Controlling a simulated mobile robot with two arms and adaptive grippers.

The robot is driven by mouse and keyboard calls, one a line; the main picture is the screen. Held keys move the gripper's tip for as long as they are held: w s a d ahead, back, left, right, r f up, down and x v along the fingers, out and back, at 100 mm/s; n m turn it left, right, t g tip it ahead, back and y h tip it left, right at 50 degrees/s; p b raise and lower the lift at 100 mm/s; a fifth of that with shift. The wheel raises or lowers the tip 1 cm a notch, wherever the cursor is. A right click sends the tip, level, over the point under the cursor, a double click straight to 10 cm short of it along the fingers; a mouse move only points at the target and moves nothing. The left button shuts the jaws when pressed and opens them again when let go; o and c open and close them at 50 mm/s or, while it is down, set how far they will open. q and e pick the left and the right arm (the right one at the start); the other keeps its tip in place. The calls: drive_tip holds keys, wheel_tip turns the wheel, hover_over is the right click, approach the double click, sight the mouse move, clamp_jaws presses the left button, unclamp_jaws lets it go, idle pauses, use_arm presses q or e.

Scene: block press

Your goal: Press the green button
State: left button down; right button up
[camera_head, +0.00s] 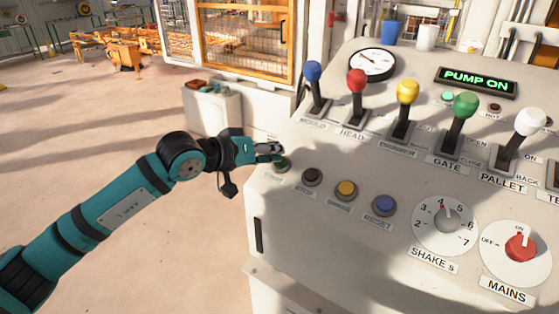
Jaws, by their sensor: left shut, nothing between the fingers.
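The green button (281,166) is at the left end of a row of buttons on the sloped face of the white control panel (330,235). My left gripper (275,151) is shut and empty. Its fingertips are at the green button's far edge in the picture and cover part of it. I cannot tell whether they touch it. The label below the green button is hard to read. My right gripper is not in view.
A dark button (312,175), a yellow button (346,189) and a blue button (384,204) continue the row to the right. Levers with coloured knobs, such as the blue lever (313,72), stand behind. A display (477,81) reads PUMP ON. Open floor lies left.

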use_arm(q)
drive_tip(key=shift+s+a+r, duration=0.15)
drive_tip(key=shift+s+r, duration=0.05)
drive_tip(key=shift+r, duration=0.4)
drive_tip(key=shift+r, duration=0.1)
drive_tip(key=r, duration=0.1)
drive_tip(key=s+a+r, duration=0.1)
drive_tip(key=r, duration=0.1)
drive_tip(key=s+r+p, duration=0.1)
drive_tip(key=r, duration=0.1)
drive_tip(key=shift+a+r, duration=0.15)
drive_tip(key=shift+a, duration=0.1)
drive_tip(key=shift+d, duration=0.1)
